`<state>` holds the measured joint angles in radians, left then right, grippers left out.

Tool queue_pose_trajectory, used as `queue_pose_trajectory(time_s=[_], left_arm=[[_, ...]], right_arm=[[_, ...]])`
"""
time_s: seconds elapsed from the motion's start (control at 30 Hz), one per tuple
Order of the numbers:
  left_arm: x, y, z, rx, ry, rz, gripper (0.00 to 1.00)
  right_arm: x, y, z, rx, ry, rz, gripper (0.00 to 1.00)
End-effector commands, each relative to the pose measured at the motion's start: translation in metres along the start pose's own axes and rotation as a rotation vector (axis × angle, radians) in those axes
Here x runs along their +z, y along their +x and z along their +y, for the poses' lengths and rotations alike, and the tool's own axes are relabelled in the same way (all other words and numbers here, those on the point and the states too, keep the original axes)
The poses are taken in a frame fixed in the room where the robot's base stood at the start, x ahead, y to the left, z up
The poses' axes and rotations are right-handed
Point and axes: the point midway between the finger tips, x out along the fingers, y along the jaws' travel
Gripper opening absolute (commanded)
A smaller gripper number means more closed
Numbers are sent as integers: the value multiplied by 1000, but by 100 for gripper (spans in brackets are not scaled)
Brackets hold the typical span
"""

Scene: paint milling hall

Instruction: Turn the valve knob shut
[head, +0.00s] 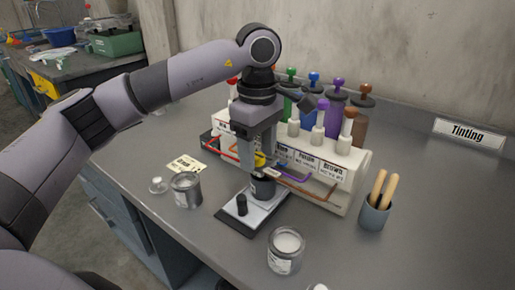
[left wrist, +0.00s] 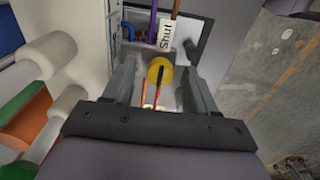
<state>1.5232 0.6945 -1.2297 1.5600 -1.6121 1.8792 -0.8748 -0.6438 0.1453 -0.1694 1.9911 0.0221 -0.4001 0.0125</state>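The yellow valve knob (head: 260,159) sits low at the front of the white tinting dispenser (head: 345,165), partly hidden by my left gripper in the head view. In the left wrist view the round knob (left wrist: 160,70) lies between the two fingers, with a visible gap on each side. A "Shut" label (left wrist: 167,34) is just beyond it. My left gripper (left wrist: 161,88) points down over the knob and is open and empty; it also shows in the head view (head: 257,150). My right gripper is in neither view.
A dark can (head: 263,187) stands on a scale (head: 252,212) under the dispenser. Open cans (head: 186,190) and (head: 286,250) stand beside it. A cup of wooden sticks (head: 374,213) is at right. Coloured bottles line the dispenser's back.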

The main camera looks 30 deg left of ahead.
Motion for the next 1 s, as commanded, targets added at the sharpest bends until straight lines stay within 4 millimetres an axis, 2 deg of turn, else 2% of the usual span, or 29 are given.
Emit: queue_pose_trajectory(time_s=[0.27,0.7,1.0], left_arm=[[0,-2,0,1,-2,1,57],[0,-64,0,1,0,1,57],[0,-72,0,-1,0,0,57]], right_arm=[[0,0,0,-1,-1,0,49],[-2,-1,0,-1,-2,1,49],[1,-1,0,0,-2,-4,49]])
